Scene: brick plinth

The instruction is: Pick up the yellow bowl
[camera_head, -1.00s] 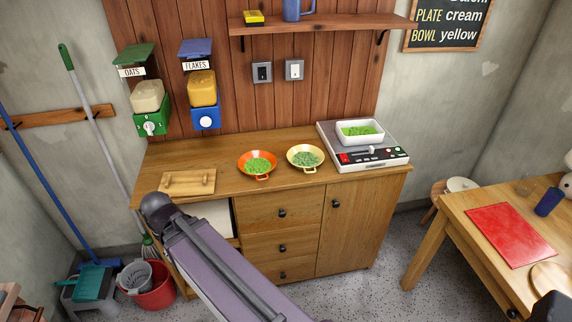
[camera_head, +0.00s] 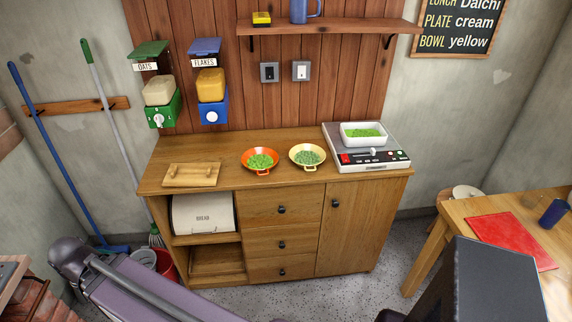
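The yellow bowl (camera_head: 308,167) is pale yellow, has small handles and holds green bits. It stands upright on the wooden cabinet top (camera_head: 225,158), between an orange bowl and a scale. My arm crosses the lower left of the view, well in front of the cabinet and apart from the bowl. My gripper's fingers do not show.
The orange bowl (camera_head: 247,166) with green contents stands close left of the yellow one. The scale (camera_head: 398,157) bearing a white dish (camera_head: 362,142) is close right. A wooden board (camera_head: 191,174) lies left. A shelf (camera_head: 340,27) hangs above. A table (camera_head: 455,215) stands right.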

